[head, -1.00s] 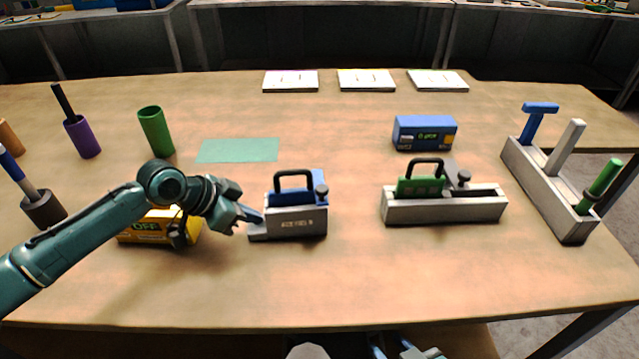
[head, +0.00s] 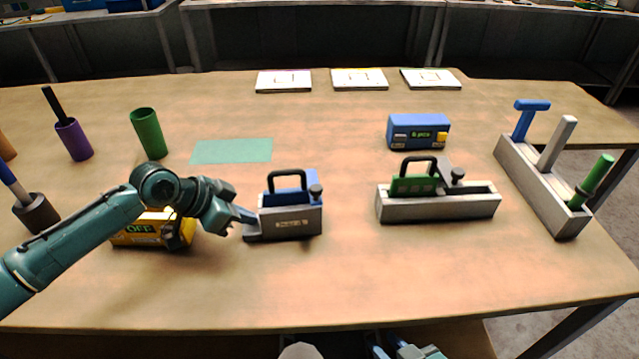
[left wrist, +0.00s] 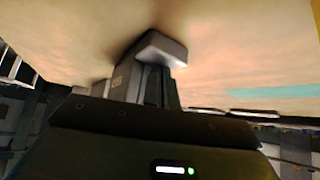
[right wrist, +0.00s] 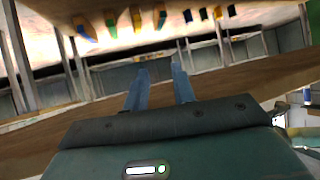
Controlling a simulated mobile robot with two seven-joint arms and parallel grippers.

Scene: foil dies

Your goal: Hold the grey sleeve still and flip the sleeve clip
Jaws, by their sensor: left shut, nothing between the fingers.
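The grey sleeve (head: 292,225) stands on the table left of centre, a blue block (head: 304,185) with a black handle (head: 287,174) behind its front wall. A dark knob (head: 316,191) at its right end may be the sleeve clip; I cannot tell for sure. My left gripper (head: 250,215) is shut and empty at the sleeve's low left end; whether it touches is unclear. The sleeve fills the middle of the left wrist view (left wrist: 120,80). My right gripper (right wrist: 155,88) is open and empty, below the table's front edge.
Another grey holder (head: 440,207) with a green block stands to the right, and a grey rack (head: 540,187) further right. A yellow box (head: 150,230) stands beneath my left arm. A blue box (head: 418,131) is behind. The front table strip is clear.

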